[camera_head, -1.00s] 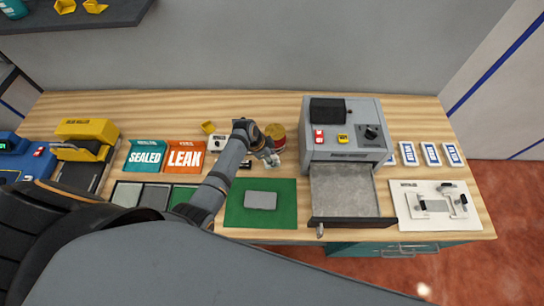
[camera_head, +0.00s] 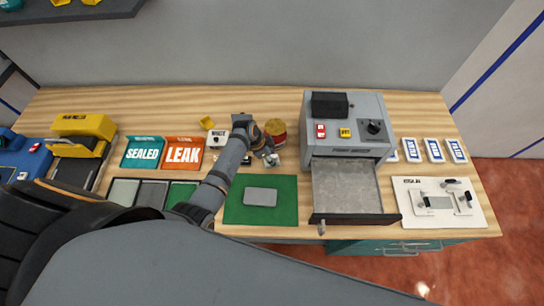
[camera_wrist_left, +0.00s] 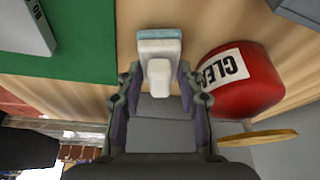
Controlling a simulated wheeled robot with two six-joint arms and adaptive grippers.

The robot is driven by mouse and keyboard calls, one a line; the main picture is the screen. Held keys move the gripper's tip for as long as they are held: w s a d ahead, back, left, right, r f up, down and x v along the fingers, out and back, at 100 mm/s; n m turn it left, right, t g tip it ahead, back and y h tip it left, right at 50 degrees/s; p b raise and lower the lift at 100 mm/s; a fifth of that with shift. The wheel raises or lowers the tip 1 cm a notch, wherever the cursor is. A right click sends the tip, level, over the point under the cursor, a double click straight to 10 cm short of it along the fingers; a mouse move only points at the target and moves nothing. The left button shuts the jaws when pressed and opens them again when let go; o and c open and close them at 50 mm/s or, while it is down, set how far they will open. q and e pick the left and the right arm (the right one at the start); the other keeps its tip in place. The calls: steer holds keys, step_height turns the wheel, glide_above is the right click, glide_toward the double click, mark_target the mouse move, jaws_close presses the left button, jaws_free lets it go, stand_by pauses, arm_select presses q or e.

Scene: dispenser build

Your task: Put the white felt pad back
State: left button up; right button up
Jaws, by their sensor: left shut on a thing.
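The white felt pad (camera_wrist_left: 160,45) shows in the left wrist view as a small white block with a knob and a pale blue far edge. My left gripper (camera_head: 272,159) is shut on its knob, with one finger on each side in the left wrist view (camera_wrist_left: 159,82). In the head view it is beside the red and gold can, over the wooden bench. A small white holder marked WHITE (camera_head: 217,139) stands left of my left forearm. A dark labelled piece behind the forearm is mostly hidden. My right gripper is not in view.
The red can (camera_wrist_left: 245,85) is close beside the left fingers. A green mat (camera_head: 285,205) with a grey block (camera_head: 260,197) lies in front. The grey machine (camera_head: 345,125) has its drawer (camera_head: 345,185) open on the right.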

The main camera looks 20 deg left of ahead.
arm_select(q)
steer(key=shift+f, duration=0.35)
steer(key=o, duration=1.3)
steer(key=o, duration=0.6)
steer(key=shift+r, duration=0.1)
